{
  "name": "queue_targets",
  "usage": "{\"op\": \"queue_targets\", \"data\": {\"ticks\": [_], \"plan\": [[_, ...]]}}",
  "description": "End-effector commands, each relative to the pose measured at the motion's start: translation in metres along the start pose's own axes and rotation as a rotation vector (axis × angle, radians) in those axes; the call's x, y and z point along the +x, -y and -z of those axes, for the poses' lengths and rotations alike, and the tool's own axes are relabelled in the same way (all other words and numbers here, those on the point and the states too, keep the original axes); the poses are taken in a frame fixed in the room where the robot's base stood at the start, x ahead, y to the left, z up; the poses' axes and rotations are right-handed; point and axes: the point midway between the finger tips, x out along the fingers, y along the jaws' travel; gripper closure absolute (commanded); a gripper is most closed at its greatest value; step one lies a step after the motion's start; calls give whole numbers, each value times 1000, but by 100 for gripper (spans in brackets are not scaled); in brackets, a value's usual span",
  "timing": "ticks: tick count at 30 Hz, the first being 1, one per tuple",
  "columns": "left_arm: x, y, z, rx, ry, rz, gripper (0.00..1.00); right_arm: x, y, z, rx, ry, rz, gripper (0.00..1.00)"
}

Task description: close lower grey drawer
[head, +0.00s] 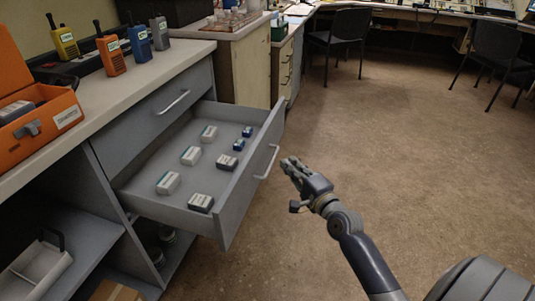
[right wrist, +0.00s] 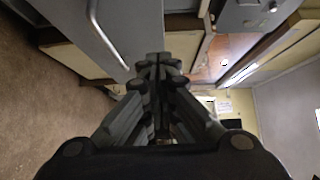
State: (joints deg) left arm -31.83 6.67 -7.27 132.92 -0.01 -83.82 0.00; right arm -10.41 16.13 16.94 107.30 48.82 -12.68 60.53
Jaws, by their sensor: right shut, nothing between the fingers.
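The lower grey drawer (head: 235,200) is pulled out of the grey cabinet in the head view. It holds several small white, dark and blue boxes. Its silver bar handle (head: 268,162) is on the front panel. My right gripper (head: 286,165) is shut and empty, just to the right of the handle with a small gap as seen. In the right wrist view the shut fingers (right wrist: 155,62) point ahead, and a silver bar handle (right wrist: 105,35) on a grey panel shows at upper left. My left gripper is not in view.
The upper grey drawer (head: 150,115) is shut. Several radios, such as an orange one (head: 111,55), stand on the worktop by an open orange case (head: 40,125). Open shelves (head: 85,240) lie below at left. The floor (head: 400,140) at right is clear up to the chairs (head: 345,28).

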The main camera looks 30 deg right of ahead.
Motion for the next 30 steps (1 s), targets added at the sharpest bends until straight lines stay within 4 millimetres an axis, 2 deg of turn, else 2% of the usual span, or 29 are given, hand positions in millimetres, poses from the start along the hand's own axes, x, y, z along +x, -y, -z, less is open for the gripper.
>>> {"op": "queue_targets", "data": {"ticks": [9,12,19,30], "plan": [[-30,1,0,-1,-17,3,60,58,-1,0,0,0,1,100],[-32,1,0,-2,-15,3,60,69,0,-12,5,0,2,100],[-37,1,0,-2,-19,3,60,83,-1,-27,1,-1,-1,100],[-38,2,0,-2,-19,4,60,85,-1,-28,-1,-1,-2,100]]}}
